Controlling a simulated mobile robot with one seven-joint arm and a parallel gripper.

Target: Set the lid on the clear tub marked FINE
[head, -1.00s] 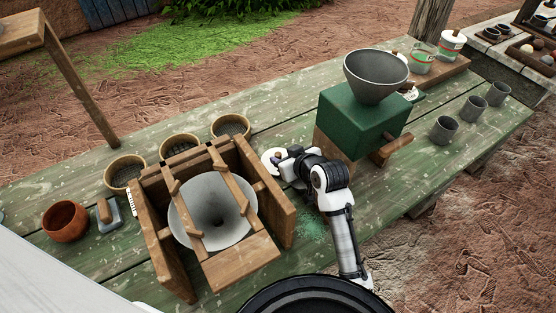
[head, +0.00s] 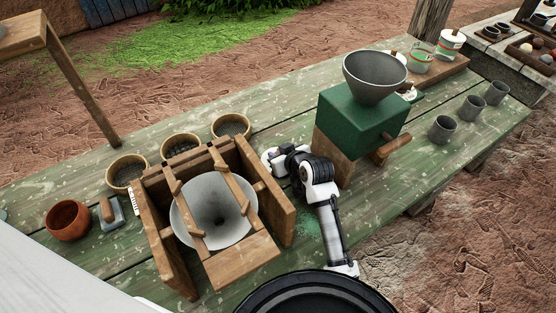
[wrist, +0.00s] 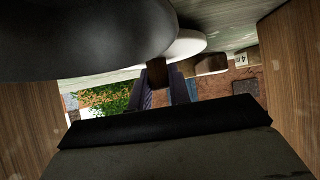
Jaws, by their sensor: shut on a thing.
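My gripper (wrist: 161,88) is shut on the brown knob of a white round lid (wrist: 188,45) in the wrist view. In the head view my gripper (head: 276,159) is over the table between the wooden frame and the green box, and the arm partly hides the lid. A clear tub with a green band (head: 421,59) stands on a wooden board at the far right. Another clear tub with a white, knobbed lid (head: 450,44) stands beside it. The lettering on both is too small to read.
A green box with a grey funnel (head: 375,76) stands between my gripper and the tubs. The wooden frame with a white cone (head: 215,209) is at left. Three grey cups (head: 442,129) stand at right. Several sieves (head: 231,127) line the back left.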

